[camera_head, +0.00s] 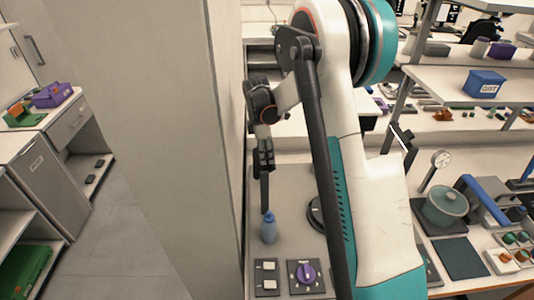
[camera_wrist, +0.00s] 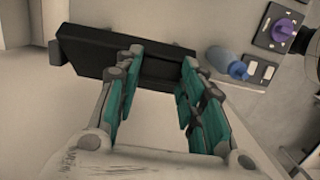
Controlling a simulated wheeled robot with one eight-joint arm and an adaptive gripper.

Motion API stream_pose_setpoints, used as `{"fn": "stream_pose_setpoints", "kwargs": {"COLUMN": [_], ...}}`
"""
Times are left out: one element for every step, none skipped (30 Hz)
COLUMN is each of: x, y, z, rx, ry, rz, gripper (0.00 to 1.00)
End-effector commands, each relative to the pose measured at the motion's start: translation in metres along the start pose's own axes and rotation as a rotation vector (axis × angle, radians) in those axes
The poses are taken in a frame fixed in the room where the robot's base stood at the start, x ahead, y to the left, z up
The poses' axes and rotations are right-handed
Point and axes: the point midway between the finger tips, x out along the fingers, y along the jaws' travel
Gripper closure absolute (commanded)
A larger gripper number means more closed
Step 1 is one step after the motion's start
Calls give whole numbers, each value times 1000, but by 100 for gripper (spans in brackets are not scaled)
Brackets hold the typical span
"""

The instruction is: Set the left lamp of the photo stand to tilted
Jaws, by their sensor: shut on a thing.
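The left lamp of the photo stand is a dark flat panel (camera_wrist: 88,52). In the wrist view it lies across the far end of my gripper (camera_wrist: 160,68), whose teal-padded fingers are on either side of part of it. In the head view my gripper (camera_head: 264,158) points down, and the lamp (camera_head: 265,192) appears as a narrow, nearly upright dark strip below it. My arm hides much of the stand; a dark round part (camera_head: 315,213) shows beside it. Another dark panel with a pale face (camera_head: 402,140), apparently the right lamp, is tilted to the right of my arm.
A blue bottle (camera_head: 269,228) stands close below the lamp, near a purple-knob control plate (camera_head: 305,275) and a switch plate (camera_head: 267,276). A tall grey wall (camera_head: 170,130) is close on the left.

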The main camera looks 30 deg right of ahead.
Motion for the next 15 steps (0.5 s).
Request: {"fn": "stream_pose_setpoints", "kwargs": {"x": [0, 0, 0, 0, 0, 0, 0, 0, 0, 0, 0, 0, 0, -1, -3], "y": [0, 0, 0, 0, 0, 0, 0, 0, 0, 0, 0, 0, 0, 0, 0], "z": [0, 0, 0, 0, 0, 0, 0, 0, 0, 0, 0, 0, 0, 0, 0], "rx": [0, 0, 0, 0, 0, 0, 0, 0, 0, 0, 0, 0, 0, 0, 0], "ry": [0, 0, 0, 0, 0, 0, 0, 0, 1, 1, 0, 0, 0, 1, 1], "rz": [0, 0, 0, 0, 0, 0, 0, 0, 0, 0, 0, 0, 0, 0, 0], "gripper": [61, 54, 45, 43, 43, 43, 43, 43, 43, 43, 43, 43, 43, 43, 43]}}
